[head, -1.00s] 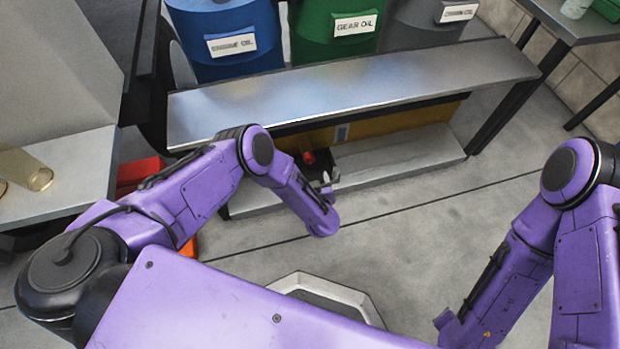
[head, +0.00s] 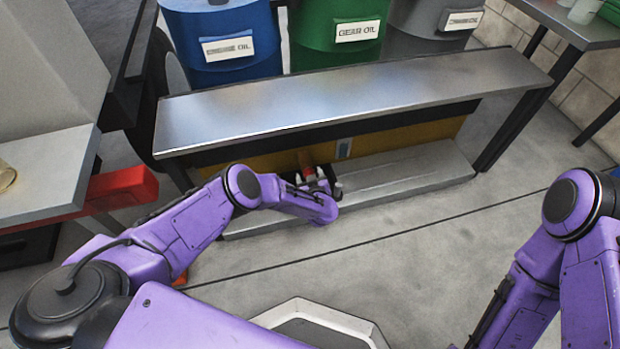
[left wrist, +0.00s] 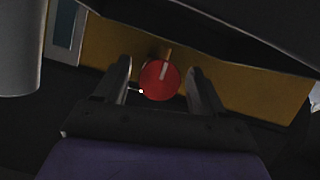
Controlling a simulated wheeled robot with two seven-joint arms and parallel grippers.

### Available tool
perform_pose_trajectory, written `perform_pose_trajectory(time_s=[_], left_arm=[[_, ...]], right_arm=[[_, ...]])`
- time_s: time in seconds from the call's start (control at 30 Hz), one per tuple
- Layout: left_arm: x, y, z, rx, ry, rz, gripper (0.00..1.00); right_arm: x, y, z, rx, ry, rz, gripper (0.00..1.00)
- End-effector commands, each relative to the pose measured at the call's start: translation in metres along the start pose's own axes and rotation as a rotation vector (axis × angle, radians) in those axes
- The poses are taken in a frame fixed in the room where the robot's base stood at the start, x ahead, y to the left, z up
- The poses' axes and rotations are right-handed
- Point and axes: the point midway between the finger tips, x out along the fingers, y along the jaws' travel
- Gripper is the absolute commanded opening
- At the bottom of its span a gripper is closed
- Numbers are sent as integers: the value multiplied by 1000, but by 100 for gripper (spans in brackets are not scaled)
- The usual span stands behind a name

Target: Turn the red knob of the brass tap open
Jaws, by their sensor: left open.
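The tap's round red knob (left wrist: 160,80) has a white mark pointing up, slightly right, in the left wrist view. A short brass part (left wrist: 168,53) shows just above it. In the head view the knob (head: 309,171) is a small red spot under the metal shelf, partly hidden by my gripper. My left gripper (left wrist: 159,86) is open, with one finger on each side of the knob. Dark gaps show between knob and fingers, so it does not look gripped. I cannot tell the depth exactly. My right arm shows at the right; its gripper is out of view.
A metal shelf (head: 350,100) overhangs the tap, with a yellow panel (head: 400,137) behind and a low grey ledge (head: 410,172) below. Blue (head: 222,45), green (head: 335,30) and grey (head: 425,25) drums stand behind. A red object (head: 125,187) is at left. The floor in front is clear.

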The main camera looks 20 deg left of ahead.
Motion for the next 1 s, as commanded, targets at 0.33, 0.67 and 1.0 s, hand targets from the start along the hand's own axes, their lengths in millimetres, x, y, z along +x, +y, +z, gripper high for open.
perform_pose_trajectory(time_s=[0.33,0.67,1.0], left_arm=[[-1,0,0,0,0,0,14],[0,0,1,-51,0,22,14],[0,-1,2,-264,-1,112,14]], right_arm=[[0,0,0,0,0,0,51],[2,0,1,0,0,0,51],[9,-1,4,1,-2,0,51]])
